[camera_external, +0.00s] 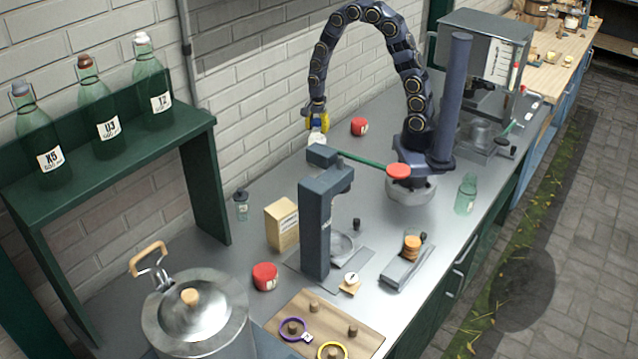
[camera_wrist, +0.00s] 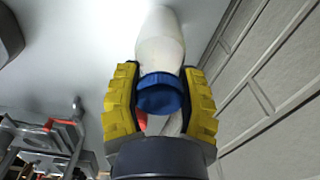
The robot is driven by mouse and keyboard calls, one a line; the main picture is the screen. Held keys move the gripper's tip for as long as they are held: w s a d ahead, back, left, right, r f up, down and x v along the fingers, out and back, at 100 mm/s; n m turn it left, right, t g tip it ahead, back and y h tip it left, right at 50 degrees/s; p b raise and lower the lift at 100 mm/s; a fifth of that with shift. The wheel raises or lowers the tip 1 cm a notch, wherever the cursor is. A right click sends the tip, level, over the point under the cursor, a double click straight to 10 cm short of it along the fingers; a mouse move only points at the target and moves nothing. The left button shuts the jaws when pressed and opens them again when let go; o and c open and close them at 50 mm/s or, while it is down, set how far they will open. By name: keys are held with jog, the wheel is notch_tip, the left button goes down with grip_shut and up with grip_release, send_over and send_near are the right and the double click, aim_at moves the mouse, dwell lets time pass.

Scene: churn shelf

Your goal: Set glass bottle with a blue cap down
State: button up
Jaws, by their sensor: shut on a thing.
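The glass bottle with a blue cap hangs below my gripper (camera_external: 317,119) in the external view, where a small whitish part of the bottle (camera_external: 317,139) shows. In the wrist view its blue cap (camera_wrist: 161,93) sits between the two yellow fingers of my gripper (camera_wrist: 160,105), and its whitish body (camera_wrist: 160,45) extends away from me. My gripper is shut on the bottle near the cap.
A dark press (camera_external: 316,220) stands in front of the bottle. A red-lidded jar (camera_external: 359,126) is to its right, near the brick wall. A green shelf (camera_external: 105,165) holds three bottles at left. A metal pot (camera_external: 195,320) stands front left.

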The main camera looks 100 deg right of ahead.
jog(key=o, duration=1)
jog(key=shift+o, duration=0.2)
notch_tip(320, 180, up, 12)
jog(key=shift+f, duration=0.15)
jog(key=s+a+r+n, duration=0.3)
jog(key=s+a+n, duration=0.5)
jog(key=n, duration=0.4)
jog(key=s+a+r+n+g, duration=0.1)
jog(key=s+a+r+n, duration=0.2)
jog(key=s+a+n, duration=0.5)
jog(key=a+n, duration=0.2)
jog(key=n, duration=0.3)
jog(key=shift+s+a+g, duration=0.15)
jog(key=shift+a+g, duration=0.1)
jog(key=shift+g, duration=0.05)
